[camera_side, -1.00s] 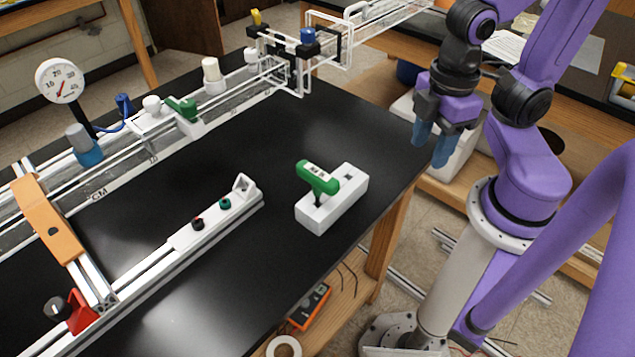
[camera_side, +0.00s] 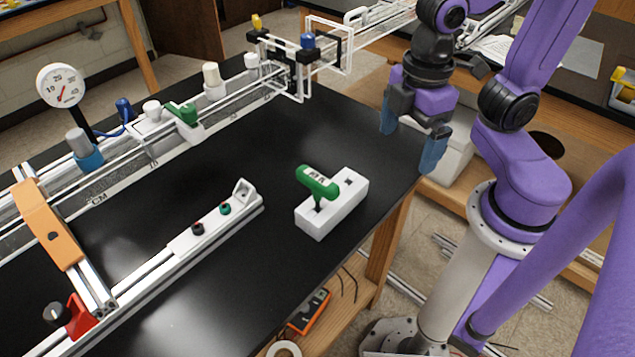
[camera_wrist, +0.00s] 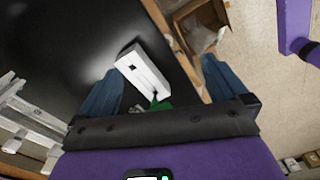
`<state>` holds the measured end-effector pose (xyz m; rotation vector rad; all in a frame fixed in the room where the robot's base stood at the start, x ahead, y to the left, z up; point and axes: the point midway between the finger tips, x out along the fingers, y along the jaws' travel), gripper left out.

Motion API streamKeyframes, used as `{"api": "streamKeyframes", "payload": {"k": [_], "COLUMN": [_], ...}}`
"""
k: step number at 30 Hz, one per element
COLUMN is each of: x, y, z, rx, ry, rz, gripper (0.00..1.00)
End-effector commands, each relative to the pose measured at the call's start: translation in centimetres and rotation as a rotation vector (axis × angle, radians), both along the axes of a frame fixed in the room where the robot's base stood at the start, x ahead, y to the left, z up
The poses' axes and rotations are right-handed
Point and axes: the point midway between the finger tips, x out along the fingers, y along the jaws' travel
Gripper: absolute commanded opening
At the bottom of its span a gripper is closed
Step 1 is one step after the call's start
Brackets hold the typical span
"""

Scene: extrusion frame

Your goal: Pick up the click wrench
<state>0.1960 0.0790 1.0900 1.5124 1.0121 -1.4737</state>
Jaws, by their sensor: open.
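The click wrench (camera_side: 318,182) has a green T-shaped handle and a dark shaft. It stands upright in a white block-shaped holder (camera_side: 345,203) near the right edge of the black table. My gripper (camera_side: 408,140) is open and empty, above the table's right edge, to the right of and higher than the wrench, apart from it. In the wrist view, the open blue fingers of my gripper (camera_wrist: 163,85) lie on either side of the white holder (camera_wrist: 138,66). A bit of the green handle (camera_wrist: 160,104) shows there, the rest hidden behind the gripper body.
A slotted rail with a white end bracket (camera_side: 243,192) lies left of the holder. A clear track with a dial gauge (camera_side: 62,86) and a green-handled clamp (camera_side: 183,113) runs along the table's far left. The black tabletop (camera_side: 270,145) between them is clear.

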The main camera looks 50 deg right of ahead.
Motion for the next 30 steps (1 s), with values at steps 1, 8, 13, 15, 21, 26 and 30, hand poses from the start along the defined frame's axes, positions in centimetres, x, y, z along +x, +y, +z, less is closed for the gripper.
{"api": "streamKeyframes", "payload": {"k": [1, 8, 13, 15, 21, 26, 30], "x": [1.0, 4.4, 6.5, 7.2, 8.6, 9.1, 9.2], "y": [1.0, 4.5, 7.1, 8.1, 10.6, 11.6, 11.9], "z": [0.6, 3.2, 5.1, 5.9, 7.9, 8.9, 8.9], "rx": [0.001, -0.008, -0.013, -0.014, -0.020, -0.023, -0.025], "ry": [-0.002, 0.000, -0.001, 0.000, 0.003, 0.006, 0.007], "rz": [0.023, 0.137, 0.218, 0.252, 0.338, 0.378, 0.390], "gripper": [1.00, 1.00, 1.00, 1.00, 1.00, 1.00, 1.00]}}
